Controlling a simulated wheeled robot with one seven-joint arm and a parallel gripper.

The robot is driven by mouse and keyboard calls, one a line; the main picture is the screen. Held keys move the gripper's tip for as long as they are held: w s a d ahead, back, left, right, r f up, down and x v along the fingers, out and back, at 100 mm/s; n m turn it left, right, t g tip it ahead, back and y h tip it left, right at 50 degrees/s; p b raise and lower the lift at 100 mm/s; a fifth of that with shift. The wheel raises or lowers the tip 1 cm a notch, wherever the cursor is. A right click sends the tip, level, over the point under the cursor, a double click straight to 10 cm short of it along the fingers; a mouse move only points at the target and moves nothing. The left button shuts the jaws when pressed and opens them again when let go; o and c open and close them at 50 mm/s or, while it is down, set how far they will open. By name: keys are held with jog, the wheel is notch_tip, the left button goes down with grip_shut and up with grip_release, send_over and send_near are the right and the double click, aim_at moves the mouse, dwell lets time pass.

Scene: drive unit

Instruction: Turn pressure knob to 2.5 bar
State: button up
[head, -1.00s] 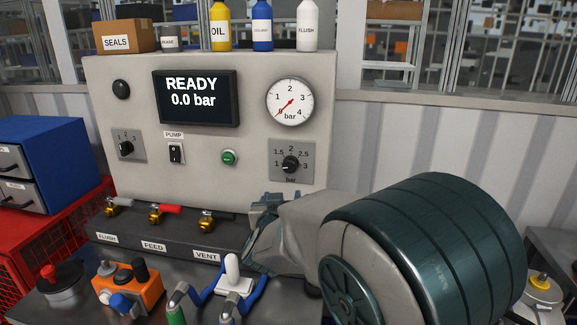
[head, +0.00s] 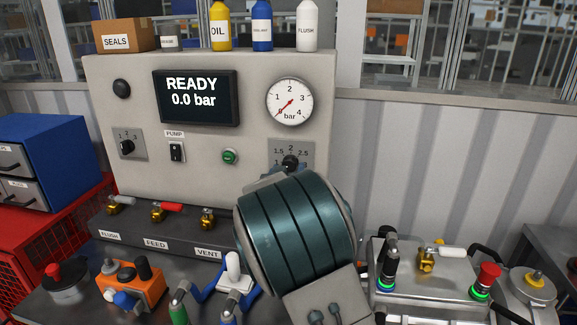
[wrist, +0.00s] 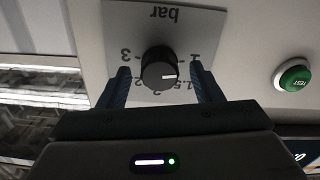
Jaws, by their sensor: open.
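The black pressure knob (head: 290,161) sits on a grey scale plate at the right of the panel, above my arm. In the wrist view, which is upside down, the knob (wrist: 158,66) lies between the two blue fingers of my gripper (wrist: 162,76). The fingers are open, with a visible gap on each side of the knob. The knob's white mark points to the side of the 1. In the head view my arm hides the lower plate and most of the gripper. The display (head: 196,98) reads READY 0.0 bar. The gauge (head: 289,102) needle points near 0.
A green TEST button (wrist: 293,76) is beside the plate, and also shows in the head view (head: 230,157). The pump switch (head: 176,152) and another selector (head: 127,146) are further left. Valves stand below the panel.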

jog(key=shift+w+d, duration=0.15)
jog(key=shift+w, duration=0.7)
jog(key=shift+c, duration=0.3)
jog(key=c, duration=0.9)
jog(key=shift+c, duration=0.2)
jog(key=shift+f, duration=0.1)
